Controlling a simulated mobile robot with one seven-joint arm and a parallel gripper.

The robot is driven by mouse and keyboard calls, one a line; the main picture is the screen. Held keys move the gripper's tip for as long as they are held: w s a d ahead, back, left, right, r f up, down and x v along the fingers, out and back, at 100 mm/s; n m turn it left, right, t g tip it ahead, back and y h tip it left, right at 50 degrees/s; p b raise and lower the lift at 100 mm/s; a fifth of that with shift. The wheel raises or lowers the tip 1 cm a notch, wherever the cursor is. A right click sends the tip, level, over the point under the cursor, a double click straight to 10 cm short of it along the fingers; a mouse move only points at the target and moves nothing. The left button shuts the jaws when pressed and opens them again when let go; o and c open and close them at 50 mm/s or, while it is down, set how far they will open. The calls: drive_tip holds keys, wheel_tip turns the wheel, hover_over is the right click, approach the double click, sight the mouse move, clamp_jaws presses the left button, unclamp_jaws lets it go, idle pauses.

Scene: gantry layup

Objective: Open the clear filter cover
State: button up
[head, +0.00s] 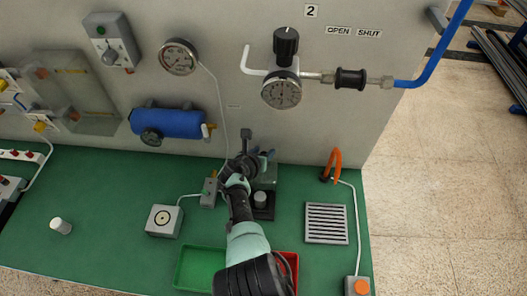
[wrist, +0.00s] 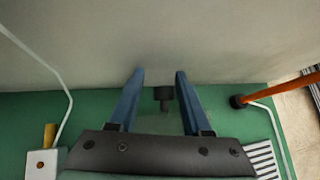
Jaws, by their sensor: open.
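My gripper (wrist: 160,73) is open, its two blue fingers apart and pointing toward the wall. A dark knob on a short stem (wrist: 163,94) shows between the fingers, with no visible contact. In the head view my gripper (head: 264,155) is over a small clear cover (head: 266,177), which I take to be the filter cover. It stands on a dark base around a pale round piece (head: 260,198). My arm hides its left part. The cover looks closed, though its edges are hard to make out.
A grey box (head: 209,192) stands left of the cover. Green (head: 203,268) and red (head: 289,268) trays lie in front. The wall with gauges (head: 281,92) rises close behind.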

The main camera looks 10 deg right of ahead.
drive_tip(key=shift+s+f, duration=0.45)
drive_tip(key=shift+s, duration=0.1)
drive_tip(key=shift+s+r+p, duration=0.15)
drive_tip(key=shift+r+p, duration=0.05)
drive_tip(key=shift+p, duration=0.35)
drive_tip(key=p+v, duration=0.2)
drive_tip(key=v, duration=0.1)
drive_tip(key=p+v, duration=0.3)
drive_tip(key=v, duration=0.1)
drive_tip(key=w+r+p+v, duration=0.1)
drive_tip(key=p+v, duration=0.2)
drive_tip(key=shift+s+a, duration=0.15)
drive_tip(key=shift+p+v, duration=0.35)
drive_tip(key=shift+v, duration=0.75)
